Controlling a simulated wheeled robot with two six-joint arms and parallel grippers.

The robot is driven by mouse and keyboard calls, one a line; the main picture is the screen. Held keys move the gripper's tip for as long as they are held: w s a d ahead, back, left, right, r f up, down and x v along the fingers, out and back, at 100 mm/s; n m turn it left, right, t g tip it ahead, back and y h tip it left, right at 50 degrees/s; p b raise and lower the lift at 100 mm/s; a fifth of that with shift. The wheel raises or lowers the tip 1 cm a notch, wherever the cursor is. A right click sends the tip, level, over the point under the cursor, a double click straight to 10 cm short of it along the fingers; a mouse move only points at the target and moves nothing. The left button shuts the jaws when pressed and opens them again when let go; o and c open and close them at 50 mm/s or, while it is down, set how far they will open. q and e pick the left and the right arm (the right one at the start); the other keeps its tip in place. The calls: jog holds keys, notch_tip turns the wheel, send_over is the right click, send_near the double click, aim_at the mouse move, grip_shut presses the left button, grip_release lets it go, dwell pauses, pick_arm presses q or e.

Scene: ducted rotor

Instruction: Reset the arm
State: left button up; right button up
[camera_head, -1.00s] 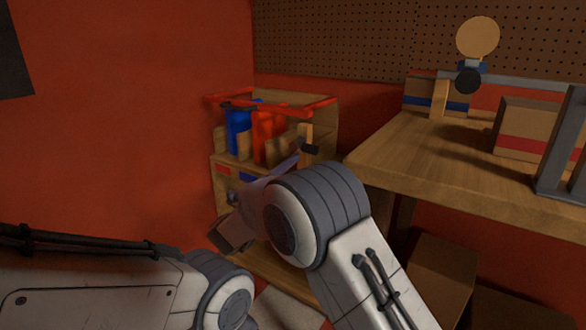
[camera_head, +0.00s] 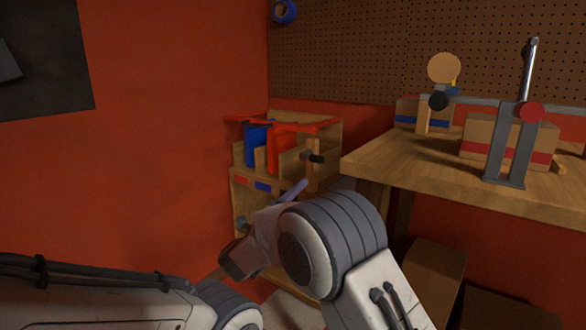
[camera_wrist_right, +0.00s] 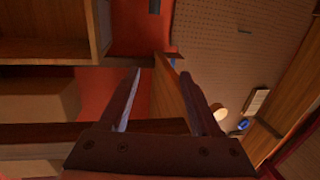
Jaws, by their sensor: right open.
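My right arm (camera_head: 330,245) reaches in from the bottom right of the head view, bent at a large grey joint. A pale finger of my right gripper (camera_head: 294,191) shows past that joint, in front of the wooden shelf unit (camera_head: 330,145); the rest is mostly hidden by the wrist. In the right wrist view the two fingers of my right gripper (camera_wrist_right: 160,76) stand apart with nothing held between them. My left arm (camera_head: 90,300) lies along the bottom left of the head view, and its gripper is out of frame.
The shelf unit holds a blue bin (camera_head: 257,148) and a red bin (camera_head: 280,146). A wooden table (camera_head: 400,160) stands right of it, bearing a grey stand (camera_head: 507,175) and a cardboard box (camera_head: 480,135). Cardboard boxes (camera_head: 435,275) stand below. A red wall (camera_head: 180,130) closes the left.

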jog(key=s+d+f+n+g+y, duration=0.1)
jog(key=d+f+n+y, duration=0.2)
jog(key=n+y, duration=0.3)
jog(key=d+f+n+g+y, duration=0.25)
jog(key=f+n+y, duration=0.2)
jog(key=n, duration=0.45)
jog(key=s+d+f+n+g, duration=0.3)
jog(key=s+d+f+g, duration=0.1)
jog(key=s, duration=0.5)
jog(key=s+d+f+n+g, duration=0.3)
jog(key=s+d+f, duration=0.1)
jog(key=s, duration=0.6)
jog(key=s+d+f+n+g, duration=0.3)
jog(key=s+f+n+g, duration=0.1)
jog(key=s, duration=0.5)
jog(key=s+a+r+n+g+y+p, duration=0.2)
jog(key=s+a+r+n+p, duration=0.4)
jog(key=s+a+r, duration=0.65)
notch_tip(320, 180, up, 36)
jog(key=s+a+p, duration=0.1)
jog(key=p, duration=3.6)
jog(key=shift+s+r+n, duration=0.2)
jog(key=shift+r+n, duration=0.05)
jog(key=shift+n, duration=0.15)
